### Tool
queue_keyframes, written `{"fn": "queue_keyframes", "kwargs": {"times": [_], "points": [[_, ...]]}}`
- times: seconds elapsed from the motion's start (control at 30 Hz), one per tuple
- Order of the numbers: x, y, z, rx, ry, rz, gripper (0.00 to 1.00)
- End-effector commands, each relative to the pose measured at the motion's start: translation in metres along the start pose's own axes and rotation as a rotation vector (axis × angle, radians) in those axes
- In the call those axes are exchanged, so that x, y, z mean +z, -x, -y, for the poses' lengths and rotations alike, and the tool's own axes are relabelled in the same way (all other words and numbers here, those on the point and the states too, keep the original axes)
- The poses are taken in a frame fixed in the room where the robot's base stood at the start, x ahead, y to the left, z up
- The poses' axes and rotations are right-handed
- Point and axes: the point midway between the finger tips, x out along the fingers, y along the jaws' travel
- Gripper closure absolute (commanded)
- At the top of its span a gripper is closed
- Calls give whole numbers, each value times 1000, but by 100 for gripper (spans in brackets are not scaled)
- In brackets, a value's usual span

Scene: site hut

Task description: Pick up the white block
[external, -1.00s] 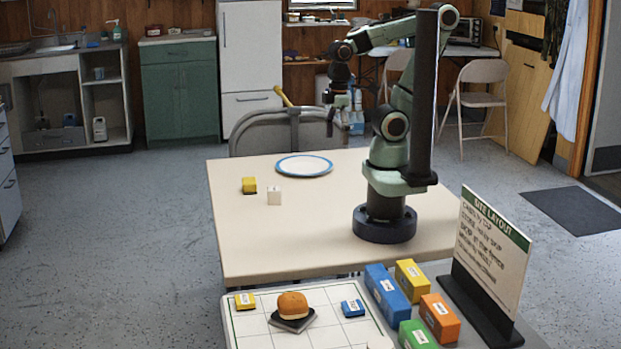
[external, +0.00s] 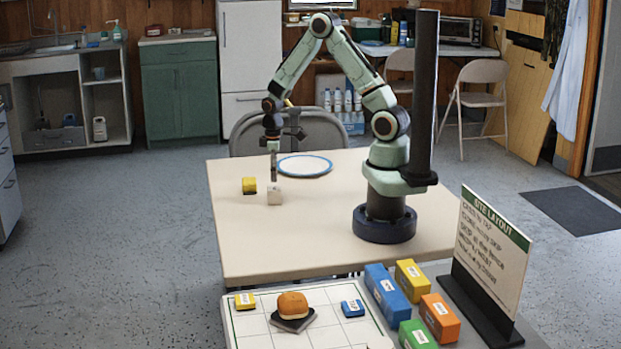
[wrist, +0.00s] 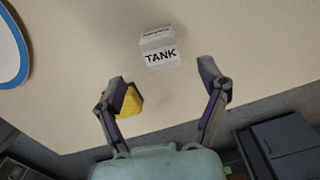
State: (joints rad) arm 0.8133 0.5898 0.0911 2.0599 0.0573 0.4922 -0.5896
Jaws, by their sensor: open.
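The white block (external: 274,197) sits on the beige table, just right of the yellow block (external: 249,186). In the wrist view the white block (wrist: 159,50) shows a "TANK" label and lies ahead of the fingertips, between their lines. My gripper (external: 273,165) points down close above and behind the white block; whether a finger touches it I cannot tell. In the wrist view my gripper (wrist: 168,88) has its fingers spread wide with nothing between them. The yellow block (wrist: 130,103) is partly hidden behind the left finger.
A white plate with a blue rim (external: 304,166) lies behind and right of the blocks. The table (external: 290,240) is bare in front. A grey chair (external: 245,133) stands behind it. A tray, coloured boxes and a sign (external: 492,240) are in the foreground.

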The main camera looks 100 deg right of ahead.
Motion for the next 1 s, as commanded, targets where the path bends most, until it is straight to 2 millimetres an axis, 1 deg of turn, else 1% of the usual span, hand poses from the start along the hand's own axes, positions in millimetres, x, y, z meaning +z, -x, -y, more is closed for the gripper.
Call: {"fn": "queue_keyframes", "kwargs": {"times": [0.2,0.33,0.5,0.7,0.77,0.8,0.87,0.9,0.93,1.0], "points": [[1,-36,1,-3,0,4,26],[0,-52,1,-3,2,3,26],[0,-61,1,-1,2,1,26],[0,-61,1,0,2,1,26],[0,-61,1,0,2,1,45],[0,-61,1,0,2,1,57],[0,-61,1,0,2,1,76],[0,-61,1,0,2,1,89],[0,-61,1,0,2,1,96],[0,-61,1,0,2,1,96]]}}
